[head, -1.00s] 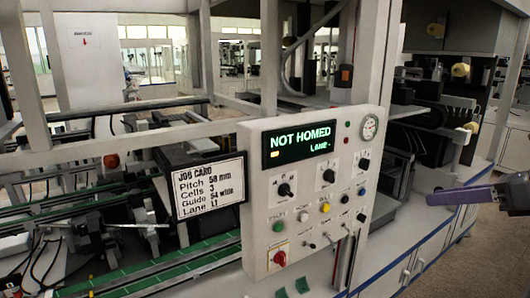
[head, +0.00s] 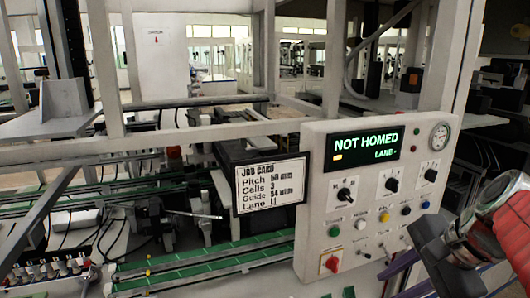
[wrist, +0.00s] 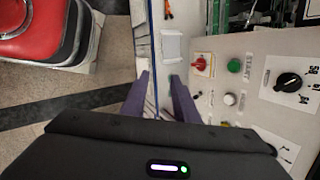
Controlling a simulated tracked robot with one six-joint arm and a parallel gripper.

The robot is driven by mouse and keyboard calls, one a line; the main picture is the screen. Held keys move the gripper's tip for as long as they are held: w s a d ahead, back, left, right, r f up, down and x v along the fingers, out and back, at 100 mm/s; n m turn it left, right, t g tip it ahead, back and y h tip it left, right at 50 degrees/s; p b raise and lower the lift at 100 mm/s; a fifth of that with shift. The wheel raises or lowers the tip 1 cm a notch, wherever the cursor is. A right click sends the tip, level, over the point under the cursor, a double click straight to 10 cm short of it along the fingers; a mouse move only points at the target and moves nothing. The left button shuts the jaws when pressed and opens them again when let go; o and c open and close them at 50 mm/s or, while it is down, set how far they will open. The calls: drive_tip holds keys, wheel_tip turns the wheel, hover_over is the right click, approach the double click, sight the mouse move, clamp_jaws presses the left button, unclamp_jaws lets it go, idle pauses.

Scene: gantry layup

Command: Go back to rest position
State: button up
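My gripper (wrist: 160,79) shows in the wrist view with its two purple fingers apart and nothing between them. It points down along the front edge of the control panel (wrist: 262,118). In the head view my gripper (head: 392,272) is at the lower right, in front of the panel (head: 312,215), with its fingers partly hidden by its dark body. I cannot tell whether it touches the panel. The panel's display (head: 362,146) reads NOT HOMED, with a lane line below.
A job card (head: 271,184) hangs left of the panel. The wrist view shows a red rotary switch (wrist: 202,64), a green START button (wrist: 234,66) and a black knob (wrist: 289,81). Green-topped rails (head: 190,264) and a gantry frame (head: 200,131) fill the left. Speckled floor (wrist: 113,60) is visible.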

drive_tip(key=s+a+f+n+h, duration=0.1)
drive_tip(key=s+a+f+n, duration=0.2)
drive_tip(key=n, duration=0.5)
drive_tip(key=s+a+f+n+t+h, duration=0.1)
drive_tip(key=s+a+f+n+h, duration=0.1)
drive_tip(key=n, duration=0.6)
drive_tip(key=s+a+f, duration=0.1)
drive_tip(key=a+f, duration=0.1)
drive_tip(key=a, duration=0.1)
drive_tip(key=shift+s+a+f, duration=0.3)
drive_tip(key=shift+s, duration=0.1)
drive_tip(key=shift+c, duration=0.3)
idle(0.7)
